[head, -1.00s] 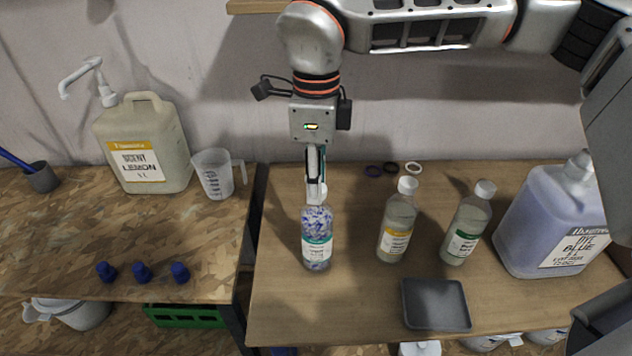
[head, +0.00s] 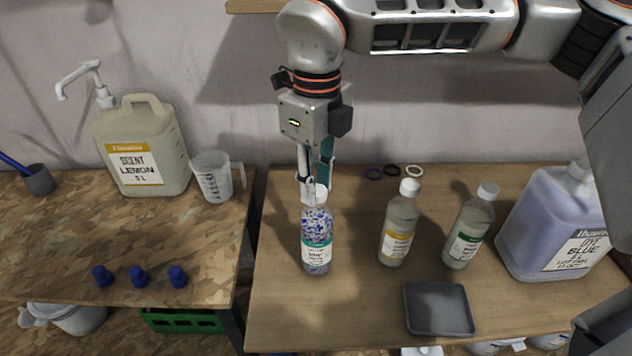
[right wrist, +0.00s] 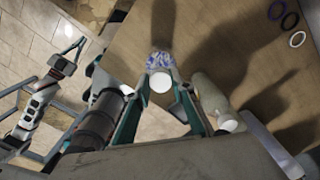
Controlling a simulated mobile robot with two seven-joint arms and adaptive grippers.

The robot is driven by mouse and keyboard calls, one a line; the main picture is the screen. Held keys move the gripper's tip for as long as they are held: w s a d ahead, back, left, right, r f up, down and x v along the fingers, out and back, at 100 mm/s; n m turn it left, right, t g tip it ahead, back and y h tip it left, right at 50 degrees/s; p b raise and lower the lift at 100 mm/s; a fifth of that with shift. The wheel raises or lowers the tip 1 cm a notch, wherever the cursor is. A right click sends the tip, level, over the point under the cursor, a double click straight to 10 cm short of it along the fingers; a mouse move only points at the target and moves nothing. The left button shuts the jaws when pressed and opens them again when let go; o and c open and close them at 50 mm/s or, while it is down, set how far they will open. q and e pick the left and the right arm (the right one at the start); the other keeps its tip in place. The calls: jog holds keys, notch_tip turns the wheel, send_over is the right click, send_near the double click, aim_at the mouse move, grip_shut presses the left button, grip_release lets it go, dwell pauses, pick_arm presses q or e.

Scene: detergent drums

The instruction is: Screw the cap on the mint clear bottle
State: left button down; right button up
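The mint clear bottle (head: 317,240), filled with blue and white specks and bearing a teal label, stands upright near the left end of the right-hand bench. A white cap (head: 320,194) sits at its mouth; I cannot tell how tight it is. My right gripper (head: 317,190) points down from above, its fingers on either side of the cap and apparently shut on it. The right wrist view shows the cap (right wrist: 160,82) between the fingers.
Two other capped bottles, yellow-labelled (head: 398,230) and green-labelled (head: 468,228), stand to the right. Beyond are a blue dye jug (head: 540,215), a grey tray (head: 438,331) in front and rings (head: 414,171) behind. Blue caps (head: 139,276) lie on the left bench.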

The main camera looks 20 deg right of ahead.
jog(key=shift+o, duration=1.1)
jog(key=shift+r+p, duration=0.15)
jog(key=shift+p, duration=0.15)
jog(key=shift+n+p, duration=0.65)
jog(key=shift+n, duration=0.15)
jog(key=shift+n+p, duration=1.1)
jog(key=shift+n, duration=1)
